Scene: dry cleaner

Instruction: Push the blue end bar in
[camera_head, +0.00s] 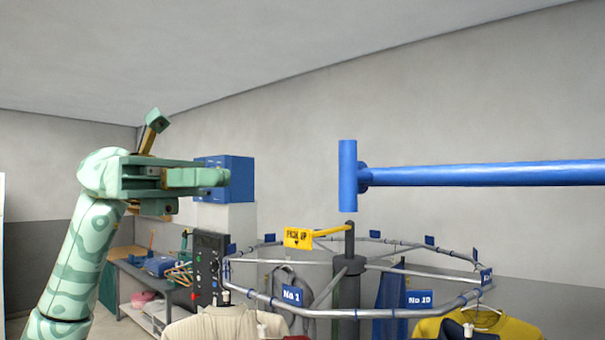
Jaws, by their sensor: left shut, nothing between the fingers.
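The blue end bar (347,176) is a short upright cylinder at the left end of a long blue horizontal tube (480,174). The tube runs out of the picture on the right, and a collar joins it to the bar. My left gripper (222,177) is at the left, level with the bar and pointing right toward it. It is shut and empty, with a clear gap in the picture between its tip and the bar. My right gripper is not in view.
Below the bar stands a round garment conveyor (268,301) with number tags and hanging clothes. A yellow pick-up sign (298,237) and a dark control panel (208,262) are near it. A blue box (241,179) shows behind my left gripper. A table (141,275) stands at lower left.

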